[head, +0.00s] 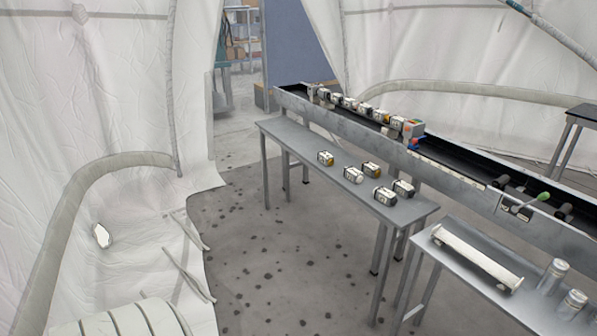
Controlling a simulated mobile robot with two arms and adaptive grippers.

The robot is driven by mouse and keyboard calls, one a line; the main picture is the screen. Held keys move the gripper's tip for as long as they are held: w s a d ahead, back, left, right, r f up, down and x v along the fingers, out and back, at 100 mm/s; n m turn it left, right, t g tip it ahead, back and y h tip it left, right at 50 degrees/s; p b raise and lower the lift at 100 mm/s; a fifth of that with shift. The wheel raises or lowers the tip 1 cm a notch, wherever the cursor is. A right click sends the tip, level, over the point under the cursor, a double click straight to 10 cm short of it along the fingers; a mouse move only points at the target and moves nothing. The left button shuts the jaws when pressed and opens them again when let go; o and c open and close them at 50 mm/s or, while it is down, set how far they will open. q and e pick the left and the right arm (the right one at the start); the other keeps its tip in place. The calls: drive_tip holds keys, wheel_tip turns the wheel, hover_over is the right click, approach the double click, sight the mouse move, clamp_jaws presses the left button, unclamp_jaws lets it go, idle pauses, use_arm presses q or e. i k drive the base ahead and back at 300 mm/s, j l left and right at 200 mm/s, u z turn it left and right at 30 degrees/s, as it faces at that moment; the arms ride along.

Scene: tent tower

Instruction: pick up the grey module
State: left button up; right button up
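Several small white-bodied modules lie on a grey metal table, well ahead of me. Two have yellow-orange ends: one at the left (326,158) and one at the back (371,169). A pale module (353,175) lies between them toward the front edge. Two more with grey or dark ends lie near the table's right end, a front one (385,196) and a back one (403,188). At this size I cannot tell for certain which one is the grey module. Neither of my grippers is in view.
The table (290,132) stands along a conveyor (455,172) carrying a row of similar modules. A second table (445,258) at the lower right holds a white tray and metal jars (553,277). Open floor (265,250) lies in front; hoses lie left.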

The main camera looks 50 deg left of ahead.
sight(363, 108)
drive_tip(key=k+j+u, duration=0.25)
drive_tip(key=j, duration=0.3)
drive_tip(key=j+u, duration=0.2)
drive_tip(key=j, duration=0.35)
drive_tip(key=k+j+u, duration=0.25)
drive_tip(key=j, duration=0.35)
drive_tip(key=i, duration=0.1)
